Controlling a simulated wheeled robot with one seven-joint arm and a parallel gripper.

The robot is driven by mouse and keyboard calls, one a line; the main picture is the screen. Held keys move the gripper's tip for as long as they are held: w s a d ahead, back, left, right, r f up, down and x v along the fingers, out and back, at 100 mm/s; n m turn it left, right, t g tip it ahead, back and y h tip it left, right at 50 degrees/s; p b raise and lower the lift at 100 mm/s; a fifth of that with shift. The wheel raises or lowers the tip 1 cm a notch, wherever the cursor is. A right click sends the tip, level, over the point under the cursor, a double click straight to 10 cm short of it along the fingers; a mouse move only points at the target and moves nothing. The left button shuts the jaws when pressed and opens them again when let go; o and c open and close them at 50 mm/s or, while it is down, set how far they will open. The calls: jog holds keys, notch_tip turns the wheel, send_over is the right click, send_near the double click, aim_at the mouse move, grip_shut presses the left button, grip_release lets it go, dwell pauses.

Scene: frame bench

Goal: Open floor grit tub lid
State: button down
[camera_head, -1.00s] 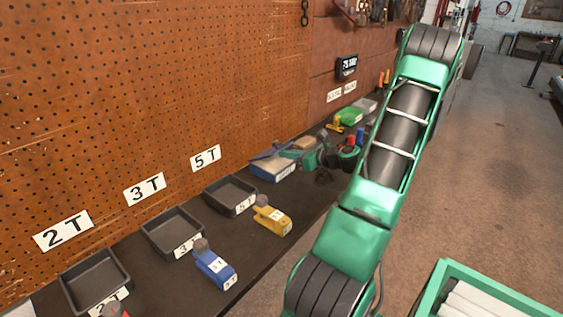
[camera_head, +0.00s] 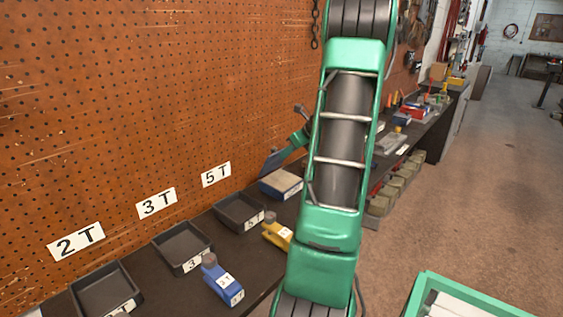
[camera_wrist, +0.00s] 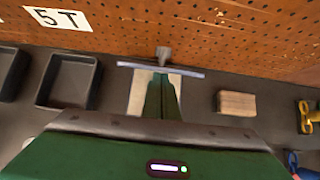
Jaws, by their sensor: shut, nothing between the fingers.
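The grit tub (camera_head: 291,191) stands on the bench as a blue box with a pale label and a beige top face in view. Its blue lid (camera_head: 282,157) is raised and tilted up at the wall side. In the wrist view the lid (camera_wrist: 190,72) is a thin blue-grey strip, nearly edge-on, with a grey knob-like part beyond it. My gripper (camera_wrist: 161,84) is shut and empty, its green fingers over the pale tub (camera_wrist: 139,95) and pointing at the lid. I cannot tell whether the fingertips touch the lid. My arm hides part of this area in the head view.
Black trays (camera_head: 181,248) line the bench left of the tub under number signs. A blue weight (camera_head: 222,283) and a yellow weight (camera_head: 276,233) lie in front. A wooden block (camera_wrist: 236,103) is right of the tub. The pegboard wall (camera_head: 150,110) rises behind.

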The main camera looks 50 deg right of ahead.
aim_at(275, 147)
jog(key=w+g, duration=0.1)
jog(key=w+r+g, duration=0.1)
jog(key=w, duration=0.1)
jog(key=w+r+g, duration=0.1)
jog(key=shift+w+d+r, duration=0.1)
jog(key=shift+w+d, duration=0.05)
jog(key=shift+d, duration=0.05)
jog(key=shift+w+d+r, duration=0.1)
jog(key=shift+w+r, duration=0.15)
jog(key=shift+w, duration=0.5)
jog(key=w+r+v, duration=0.1)
jog(key=w+v, duration=0.1)
jog(key=v, duration=0.7)
jog(key=shift+s+d+r, duration=0.2)
jog(key=shift+r, duration=0.1)
